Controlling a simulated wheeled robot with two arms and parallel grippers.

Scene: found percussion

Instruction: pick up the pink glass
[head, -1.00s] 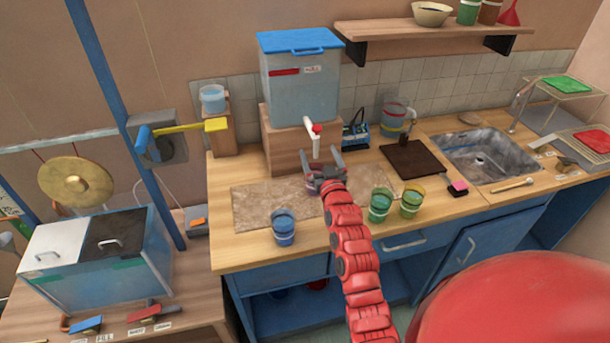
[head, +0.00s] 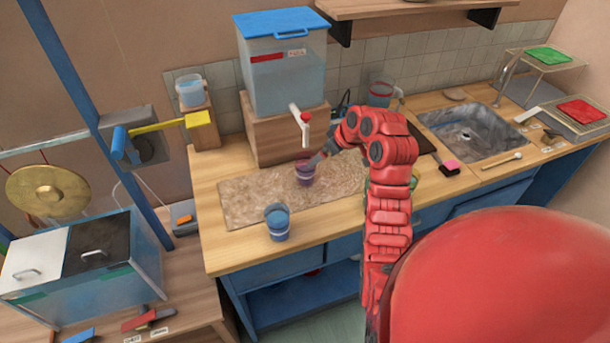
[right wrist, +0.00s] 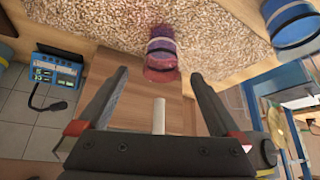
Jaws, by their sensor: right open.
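The pink glass (head: 305,174), purplish-pink with a darker rim, stands on the speckled mat (head: 240,198) below the red-handled tap (head: 303,122). In the right wrist view the glass (right wrist: 161,58) lies just beyond the fingertips, roughly centred between them. My right gripper (head: 320,160) comes at it from the right in the head view, close beside it. The same gripper (right wrist: 158,76) is open with nothing between its fingers. Whether a finger touches the glass I cannot tell. My left gripper is not in view.
A blue glass (head: 278,222) stands near the counter's front edge, left of the pink one. The wooden block (head: 262,140) under the water tank (head: 285,75) is close behind. The green glasses are mostly hidden by my arm. A sink (head: 470,135) is at the right.

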